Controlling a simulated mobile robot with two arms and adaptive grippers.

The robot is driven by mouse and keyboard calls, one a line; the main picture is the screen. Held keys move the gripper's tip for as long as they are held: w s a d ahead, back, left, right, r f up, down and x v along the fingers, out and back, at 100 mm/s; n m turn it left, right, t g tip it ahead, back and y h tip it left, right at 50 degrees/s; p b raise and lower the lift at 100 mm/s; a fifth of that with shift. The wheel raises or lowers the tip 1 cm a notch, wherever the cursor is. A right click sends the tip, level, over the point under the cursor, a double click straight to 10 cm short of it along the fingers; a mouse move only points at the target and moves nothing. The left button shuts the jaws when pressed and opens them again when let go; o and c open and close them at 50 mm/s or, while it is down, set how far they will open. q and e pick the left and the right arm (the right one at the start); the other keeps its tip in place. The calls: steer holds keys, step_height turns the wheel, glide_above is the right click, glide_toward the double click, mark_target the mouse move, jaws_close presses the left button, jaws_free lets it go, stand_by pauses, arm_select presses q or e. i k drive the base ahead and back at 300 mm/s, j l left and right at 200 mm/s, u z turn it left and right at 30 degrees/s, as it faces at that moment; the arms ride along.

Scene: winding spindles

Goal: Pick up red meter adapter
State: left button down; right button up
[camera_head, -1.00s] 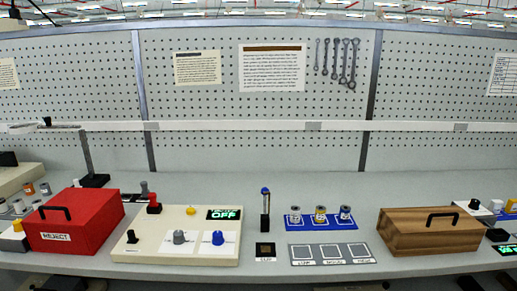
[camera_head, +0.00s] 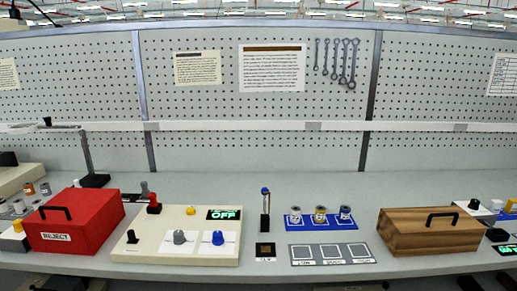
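The red meter adapter (camera_head: 153,204) appears to be the small upright red piece at the back left corner of a cream meter box (camera_head: 180,257). A similar black piece (camera_head: 131,237) stands at the box's front left. The box also bears a grey knob (camera_head: 179,237), a blue knob (camera_head: 218,238), a yellow button (camera_head: 191,210) and a display reading OFF (camera_head: 224,214). Neither of my grippers can be made out in the head view, and nothing is touching the red piece.
A red REJECT box (camera_head: 75,225) stands close left of the meter box. A grey-and-dark post (camera_head: 145,188) rises behind the red piece. To the right are a blue-tipped upright tool (camera_head: 265,210), a blue tray (camera_head: 318,227) with three spindles, a grey marked mat (camera_head: 331,262) and a wooden box (camera_head: 432,238).

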mark_target(152, 196)
steer(key=i+j+u, duration=0.2)
steer(key=j+u, duration=0.15)
steer(key=i+j+u, duration=0.35)
steer(key=j, duration=0.15)
